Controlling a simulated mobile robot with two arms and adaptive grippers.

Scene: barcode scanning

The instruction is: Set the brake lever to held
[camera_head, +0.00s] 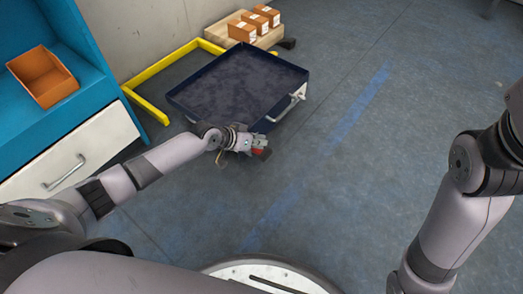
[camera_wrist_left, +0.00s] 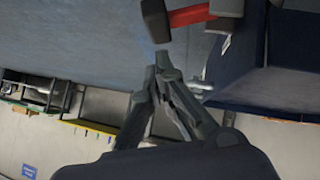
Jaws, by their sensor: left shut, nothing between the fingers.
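The brake lever is a red bar with a black end, at the top of the left wrist view (camera_wrist_left: 188,16). It meets a grey bracket beside the dark blue cart (camera_wrist_left: 265,88). In the head view the cart is a shallow dark tray (camera_head: 235,85), and a bit of red lever (camera_head: 258,151) shows by my left gripper (camera_head: 262,146). My left gripper (camera_wrist_left: 165,68) is shut and empty. In the wrist view its fingertips lie just below the lever's black end, with a small gap in the picture. The lever's pivot is hidden. My right gripper is out of view.
A white handle (camera_head: 290,103) is on the cart's right side. A yellow floor frame (camera_head: 150,75) and a wooden tray (camera_head: 265,36) with orange boxes lie behind. A blue shelf (camera_head: 85,45) with a white drawer (camera_head: 70,155) stands left. The floor at right is clear.

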